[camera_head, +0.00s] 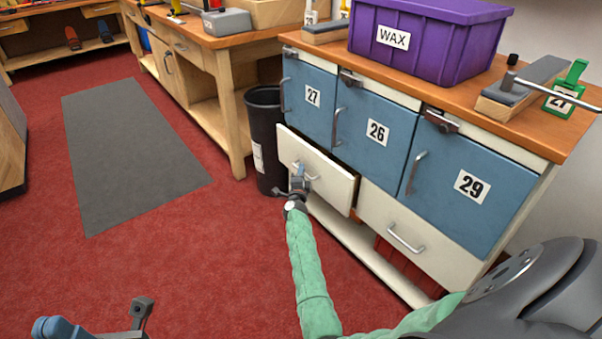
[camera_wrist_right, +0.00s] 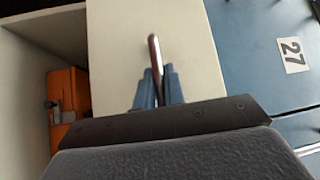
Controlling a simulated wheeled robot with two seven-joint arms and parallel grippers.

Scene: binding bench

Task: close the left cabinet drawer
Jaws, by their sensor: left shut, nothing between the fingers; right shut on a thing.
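The left cabinet drawer (camera_head: 330,181) has a cream front and stands partly pulled out below the blue doors 27 and 26. Its front also shows in the right wrist view (camera_wrist_right: 190,50). My right gripper (camera_head: 299,180) is at this drawer's front. In the right wrist view its blue fingers (camera_wrist_right: 158,90) are shut on the metal drawer handle (camera_wrist_right: 153,48). An orange object (camera_wrist_right: 70,95) lies inside the open drawer. My left gripper (camera_head: 142,307) is low at the left, shut and empty, away from the cabinet.
The right cream drawer (camera_head: 405,245) sits beside it, flush with the cabinet. A black bin (camera_head: 265,135) stands close to the open drawer's left side. A purple wax crate (camera_head: 430,45) rests on the cabinet top. Red floor and a grey mat (camera_head: 130,150) lie clear at left.

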